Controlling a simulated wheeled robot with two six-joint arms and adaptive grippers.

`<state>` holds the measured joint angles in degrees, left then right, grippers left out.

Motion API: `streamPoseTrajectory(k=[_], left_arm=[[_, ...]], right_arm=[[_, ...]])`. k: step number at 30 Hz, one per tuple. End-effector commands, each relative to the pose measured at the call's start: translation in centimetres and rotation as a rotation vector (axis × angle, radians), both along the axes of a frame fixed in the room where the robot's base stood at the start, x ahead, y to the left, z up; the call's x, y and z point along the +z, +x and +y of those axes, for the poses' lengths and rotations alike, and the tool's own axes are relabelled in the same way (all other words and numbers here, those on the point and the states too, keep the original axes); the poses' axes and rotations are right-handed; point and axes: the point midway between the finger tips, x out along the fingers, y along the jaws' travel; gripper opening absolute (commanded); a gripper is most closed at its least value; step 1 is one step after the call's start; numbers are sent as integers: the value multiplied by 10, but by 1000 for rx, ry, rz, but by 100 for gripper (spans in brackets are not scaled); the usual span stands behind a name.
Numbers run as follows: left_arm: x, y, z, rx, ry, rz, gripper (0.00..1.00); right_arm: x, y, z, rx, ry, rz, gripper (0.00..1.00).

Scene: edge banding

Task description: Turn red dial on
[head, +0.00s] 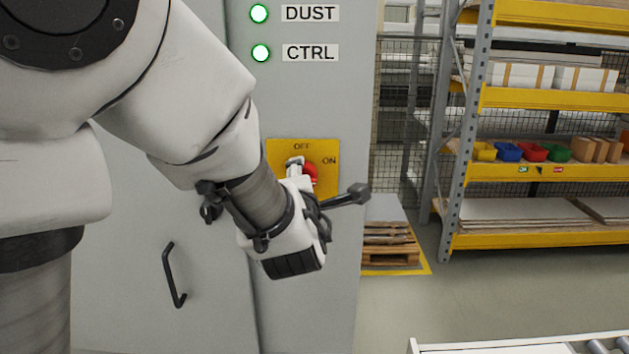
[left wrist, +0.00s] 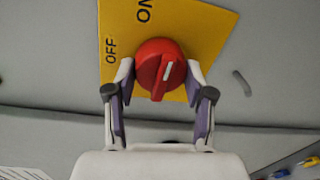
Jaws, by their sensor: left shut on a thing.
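The red dial (head: 309,174) sits on a yellow plate (head: 325,150) on the grey cabinet front, with OFF above it and ON to its right in the head view. My left gripper (head: 299,176) partly hides it. In the left wrist view the round dial (left wrist: 152,62) sits between the two fingertips of my left gripper (left wrist: 159,74), which is shut on it. My right gripper is not in view.
The grey cabinet (head: 225,300) has a black handle (head: 174,275) at lower left and lit green DUST and CTRL lamps above. A pallet (head: 390,247) and yellow shelving (head: 545,172) stand at right. A roller conveyor (head: 520,346) shows at the bottom right.

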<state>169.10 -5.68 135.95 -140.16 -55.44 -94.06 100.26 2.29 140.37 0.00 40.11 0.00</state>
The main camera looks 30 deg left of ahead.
Motion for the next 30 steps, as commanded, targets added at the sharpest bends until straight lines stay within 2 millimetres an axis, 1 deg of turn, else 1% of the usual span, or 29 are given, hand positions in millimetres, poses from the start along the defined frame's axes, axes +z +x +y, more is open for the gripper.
streamPoseTrajectory(k=[1,8,9,10,11,20,23,26,30], left_arm=[[3,1,0,1,4,-8,18],[4,1,0,0,4,-10,18],[4,1,0,0,4,-10,64],[4,1,0,0,4,-10,74],[4,1,0,0,4,-10,79],[2,0,0,0,-2,-7,79],[1,0,0,0,-35,-26,79],[0,0,1,1,-122,-79,79],[-1,0,0,0,-320,-198,79]], right_arm=[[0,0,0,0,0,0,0],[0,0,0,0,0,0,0],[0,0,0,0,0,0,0],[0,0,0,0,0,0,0],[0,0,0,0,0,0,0],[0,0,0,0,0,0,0],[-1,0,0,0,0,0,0],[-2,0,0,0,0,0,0],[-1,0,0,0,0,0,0]])
